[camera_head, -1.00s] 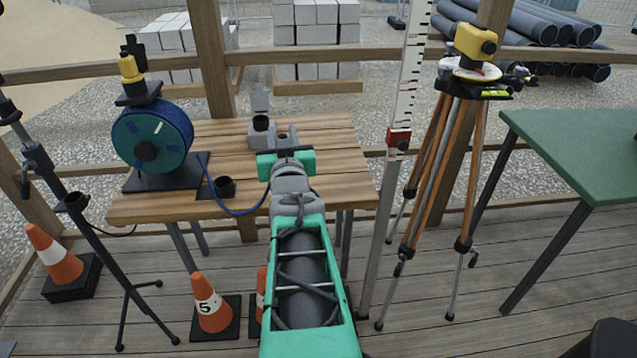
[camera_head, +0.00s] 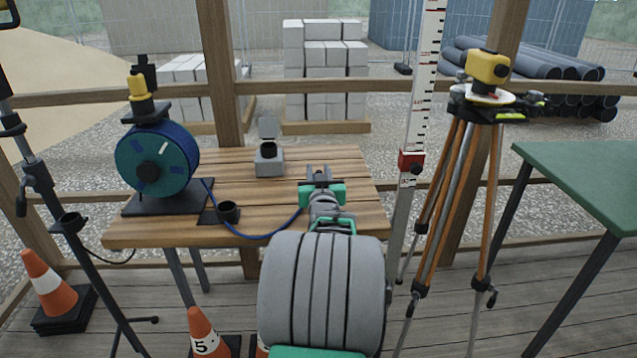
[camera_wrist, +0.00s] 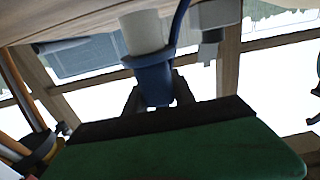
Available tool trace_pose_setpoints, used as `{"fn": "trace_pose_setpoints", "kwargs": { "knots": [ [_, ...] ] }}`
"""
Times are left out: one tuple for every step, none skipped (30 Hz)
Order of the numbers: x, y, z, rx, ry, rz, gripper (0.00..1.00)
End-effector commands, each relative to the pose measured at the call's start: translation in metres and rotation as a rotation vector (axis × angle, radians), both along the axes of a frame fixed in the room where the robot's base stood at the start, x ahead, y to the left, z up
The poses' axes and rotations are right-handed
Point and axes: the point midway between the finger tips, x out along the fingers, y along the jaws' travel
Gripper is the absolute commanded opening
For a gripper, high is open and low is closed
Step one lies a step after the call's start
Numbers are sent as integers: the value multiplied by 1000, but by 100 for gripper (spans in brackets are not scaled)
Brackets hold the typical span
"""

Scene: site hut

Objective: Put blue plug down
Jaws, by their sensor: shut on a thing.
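The blue plug (camera_wrist: 154,80) is between my gripper's fingers in the wrist view, with a pale grey cylindrical end (camera_wrist: 143,32) towards the table top. In the head view my gripper (camera_head: 319,171) hides the plug and is over the right part of the wooden table. The blue cable (camera_head: 262,236) loops from the reel (camera_head: 157,160) across the table's front to my gripper. I cannot tell whether the plug touches the table.
A grey socket box (camera_head: 269,165) with its lid raised stands left of and behind my gripper. A black cup-shaped holder (camera_head: 227,212) sits near the table's front left. A measuring staff (camera_head: 417,110) and a tripod (camera_head: 470,180) stand right of the table. Bare wood (camera_head: 360,185) shows right of my gripper.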

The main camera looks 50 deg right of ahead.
Motion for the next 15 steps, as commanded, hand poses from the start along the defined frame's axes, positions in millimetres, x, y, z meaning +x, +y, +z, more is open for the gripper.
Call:
{"fn": "trace_pose_setpoints", "kwargs": {
  "knots": [
    [0, 0, -12, -1, -1, -1, 0],
    [0, 0, -14, -2, -1, -1, 0],
    [0, 0, -14, -2, -2, -1, 0],
    [0, 0, -13, -3, -3, -1, 0],
    [0, 0, -12, -4, -2, -1, 0],
    [0, 0, -11, -4, -2, -1, 0],
    [0, 0, -11, -3, -1, -1, 0],
    [0, 0, -11, -3, -1, -1, 0],
    [0, 0, -12, -2, -2, 0, 0],
    [0, 0, -13, -2, -2, 0, 0],
    [0, 0, -14, -2, -2, 0, 0],
    [0, 0, -16, -3, -1, 0, 0],
    [0, 0, -16, -3, -1, 0, 0],
    [0, 0, -16, -2, -1, 0, 32],
    [0, 1, -15, -1, -1, 0, 36]
  ]
}}
